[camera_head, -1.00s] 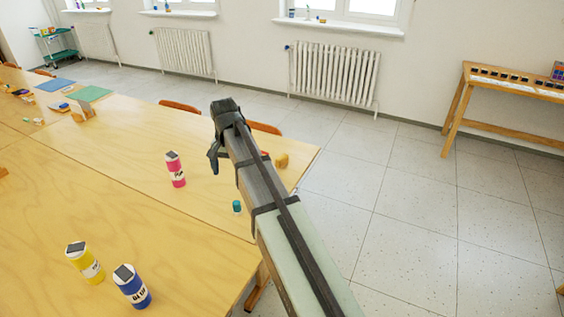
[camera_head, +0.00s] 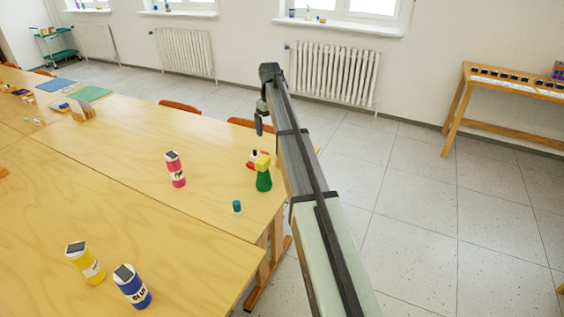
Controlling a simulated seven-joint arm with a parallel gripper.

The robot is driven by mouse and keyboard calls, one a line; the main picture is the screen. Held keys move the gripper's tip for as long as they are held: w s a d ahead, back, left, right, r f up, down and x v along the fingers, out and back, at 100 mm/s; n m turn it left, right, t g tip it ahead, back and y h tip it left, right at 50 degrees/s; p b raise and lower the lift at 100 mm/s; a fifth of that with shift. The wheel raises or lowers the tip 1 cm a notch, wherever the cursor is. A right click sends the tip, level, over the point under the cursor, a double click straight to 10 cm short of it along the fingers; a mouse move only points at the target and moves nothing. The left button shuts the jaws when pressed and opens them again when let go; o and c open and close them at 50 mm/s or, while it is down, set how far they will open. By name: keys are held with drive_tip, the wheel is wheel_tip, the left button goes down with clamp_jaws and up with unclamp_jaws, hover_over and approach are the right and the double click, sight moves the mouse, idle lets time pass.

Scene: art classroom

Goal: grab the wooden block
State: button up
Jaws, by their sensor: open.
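My gripper (camera_head: 261,119) is open and empty, raised over the far right part of the wooden table (camera_head: 135,155). The small yellow-brown block that showed to the right of my arm a second ago is not visible now; my arm covers that spot. I cannot be sure it is the wooden block. A light wooden piece (camera_head: 84,110) stands at the far left of the table, well away from my gripper. A brown wooden bit (camera_head: 3,172) shows at the left edge, mostly out of frame.
A teal jar (camera_head: 237,207), pink bottle (camera_head: 175,169), yellow bottle (camera_head: 85,262) and blue glue bottle (camera_head: 132,286) stand on the table. The table's middle is clear.

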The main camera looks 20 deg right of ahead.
drive_tip(key=w+d+n, duration=0.2)
drive_tip(key=w+d, duration=0.2)
drive_tip(key=d, duration=0.2)
drive_tip(key=shift+n, duration=0.3)
wheel_tip(320, 180, down, 14)
drive_tip(key=shift+s+r, duration=0.1)
drive_tip(key=shift+s, duration=0.05)
drive_tip(key=shift+a+f, duration=0.15)
drive_tip(key=shift+f, duration=2.5)
drive_tip(key=c, duration=1)
drive_tip(key=shift+r, duration=0.2)
